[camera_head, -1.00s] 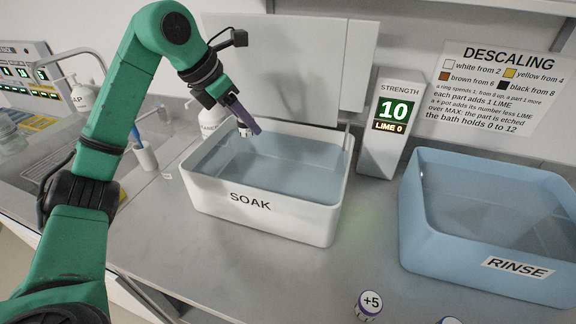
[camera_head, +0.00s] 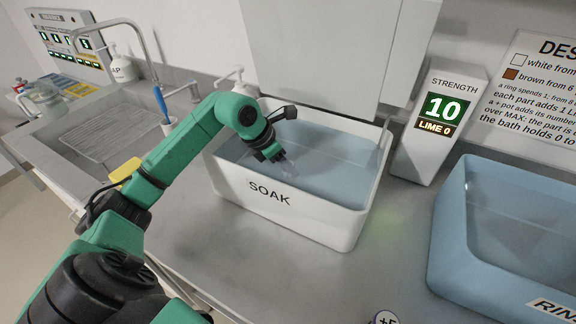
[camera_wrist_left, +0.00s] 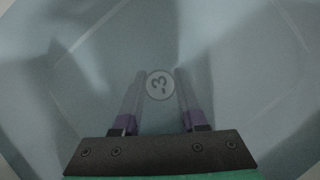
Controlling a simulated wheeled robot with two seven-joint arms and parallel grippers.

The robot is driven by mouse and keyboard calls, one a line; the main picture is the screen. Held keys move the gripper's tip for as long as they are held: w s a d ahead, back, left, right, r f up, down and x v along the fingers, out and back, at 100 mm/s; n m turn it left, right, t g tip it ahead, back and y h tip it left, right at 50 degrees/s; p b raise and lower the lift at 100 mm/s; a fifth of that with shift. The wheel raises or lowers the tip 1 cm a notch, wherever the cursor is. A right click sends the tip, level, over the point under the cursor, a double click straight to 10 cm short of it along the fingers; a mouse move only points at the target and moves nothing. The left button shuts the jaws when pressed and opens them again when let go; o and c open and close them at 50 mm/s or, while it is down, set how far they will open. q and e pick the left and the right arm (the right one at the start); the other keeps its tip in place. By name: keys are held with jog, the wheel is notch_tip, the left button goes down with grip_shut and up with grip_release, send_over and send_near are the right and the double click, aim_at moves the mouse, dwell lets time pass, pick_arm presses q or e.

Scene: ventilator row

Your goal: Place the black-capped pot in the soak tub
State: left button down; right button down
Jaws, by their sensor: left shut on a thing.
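The white soak tub (camera_head: 290,215) stands on the counter in the head view, holding clear water. My left gripper (camera_head: 284,166) reaches down into this tub, its fingertips below the water surface. In the left wrist view the left gripper (camera_wrist_left: 160,88) has its two fingers on either side of a small round pot (camera_wrist_left: 160,86) marked -3, and is shut on it. The pot's top looks pale grey with a dark ring through the water; I cannot tell its cap colour. The pot is hard to make out in the head view.
A blue rinse tub (camera_head: 448,240) stands to the right. A strength display (camera_head: 436,120) behind reads 10 and LIME 0. A sink with a tap (camera_head: 150,50) lies left.

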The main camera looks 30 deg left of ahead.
pick_arm(q)
jog(key=shift+f, duration=0.35)
jog(key=shift+w, duration=0.1)
pick_arm(e)
jog(key=shift+s, duration=0.25)
pick_arm(q)
jog(key=c, duration=0.9)
grip_release()
jog(key=shift+f, duration=0.15)
jog(key=o, duration=0.5)
jog(key=shift+c, duration=0.2)
pick_arm(e)
jog(key=shift+s+d, duration=0.1)
pick_arm(q)
jog(key=shift+r, duration=0.25)
jog(key=shift+s+a+r, duration=0.2)
jog(key=shift+r, duration=0.1)
jog(key=b+v, duration=0.2)
jog(key=v, duration=0.9)
pick_arm(e)
jog(key=shift+f, duration=1.05)
